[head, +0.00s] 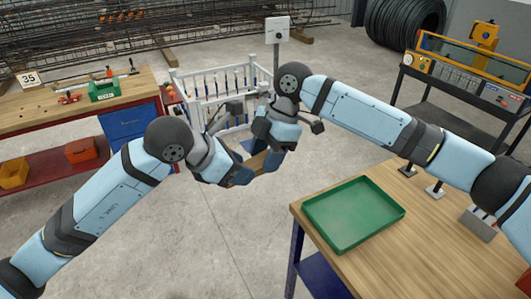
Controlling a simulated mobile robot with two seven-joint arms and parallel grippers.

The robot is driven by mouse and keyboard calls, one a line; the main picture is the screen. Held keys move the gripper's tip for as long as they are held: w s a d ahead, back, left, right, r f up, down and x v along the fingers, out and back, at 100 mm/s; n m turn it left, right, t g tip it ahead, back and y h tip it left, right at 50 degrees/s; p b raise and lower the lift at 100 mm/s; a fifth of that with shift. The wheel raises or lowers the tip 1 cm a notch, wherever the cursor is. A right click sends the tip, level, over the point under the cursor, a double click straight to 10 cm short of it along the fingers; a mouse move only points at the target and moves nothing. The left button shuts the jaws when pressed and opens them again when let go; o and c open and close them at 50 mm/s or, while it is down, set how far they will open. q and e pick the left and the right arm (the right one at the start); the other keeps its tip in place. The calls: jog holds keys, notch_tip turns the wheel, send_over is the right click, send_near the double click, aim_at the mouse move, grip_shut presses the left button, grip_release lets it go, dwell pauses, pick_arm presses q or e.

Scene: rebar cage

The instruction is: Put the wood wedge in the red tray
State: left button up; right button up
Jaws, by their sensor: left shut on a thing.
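My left gripper (250,170) is shut on a brown wooden piece (257,161), which looks like the wood wedge. It is held in the air, left of the right-hand workbench. My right gripper (271,158) is close against the same piece from above and to the right. The arms hide most of the piece, and I cannot tell whether the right fingers are closed on it. A red thing (525,284) shows at the lower right edge on the bench. It may be the red tray, but it is mostly cut off.
A green tray (353,214) lies empty on the wooden workbench (400,258) at right. A white rack stands behind my grippers.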

pick_arm(q)
jog(key=shift+s+d, duration=0.2)
pick_arm(e)
jog(key=shift+w, duration=0.1)
jog(key=shift+c, duration=1.3)
pick_arm(q)
jog(key=o, duration=0.8)
pick_arm(e)
jog(key=shift+c, duration=0.4)
pick_arm(q)
jog(key=shift+o, duration=1)
jog(key=shift+a, duration=0.1)
